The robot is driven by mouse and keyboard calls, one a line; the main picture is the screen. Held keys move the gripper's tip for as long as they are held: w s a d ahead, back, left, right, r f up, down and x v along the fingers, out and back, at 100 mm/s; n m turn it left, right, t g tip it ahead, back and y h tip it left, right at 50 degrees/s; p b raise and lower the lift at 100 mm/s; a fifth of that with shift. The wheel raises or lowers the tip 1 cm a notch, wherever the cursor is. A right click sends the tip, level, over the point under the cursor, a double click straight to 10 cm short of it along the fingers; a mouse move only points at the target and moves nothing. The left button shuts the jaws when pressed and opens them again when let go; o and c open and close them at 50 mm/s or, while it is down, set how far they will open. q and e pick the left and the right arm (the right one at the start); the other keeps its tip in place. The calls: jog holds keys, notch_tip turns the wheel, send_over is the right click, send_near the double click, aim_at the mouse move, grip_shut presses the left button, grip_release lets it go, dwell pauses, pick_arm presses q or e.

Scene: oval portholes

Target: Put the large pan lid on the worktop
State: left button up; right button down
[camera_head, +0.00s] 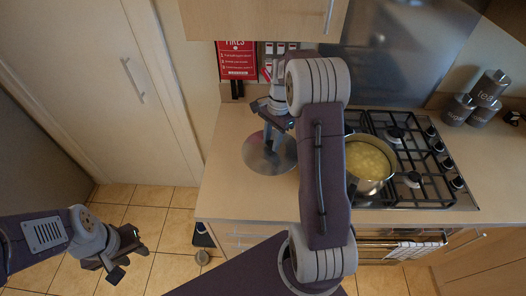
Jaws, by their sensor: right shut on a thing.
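The large pan lid (258,161) is a round, shiny metal disc at the left end of the wooden worktop (235,195). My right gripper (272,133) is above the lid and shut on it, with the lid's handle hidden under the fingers. The lid looks flat and level; I cannot tell whether it touches the worktop or hangs just above it. My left gripper (130,262) is over the tiled floor at the lower left, empty, with its fingers apart, far from the lid.
A pan (370,165) with yellowish contents stands uncovered on the gas hob (415,160), right of my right arm. Dark canisters (487,90) stand at the back right. A cupboard (265,18) hangs above the worktop. The worktop in front of the lid is clear.

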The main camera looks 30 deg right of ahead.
aim_at(271, 152)
jog(key=f, duration=0.6)
jog(key=shift+w+a+p, duration=0.1)
jog(key=shift+a+p, duration=0.1)
jog(key=shift+p, duration=0.1)
jog(key=shift+d+f, duration=0.1)
notch_tip(271, 152, down, 3)
jog(key=shift+f, duration=0.35)
jog(key=shift+f, duration=0.1)
jog(key=c, duration=1.1)
grip_release()
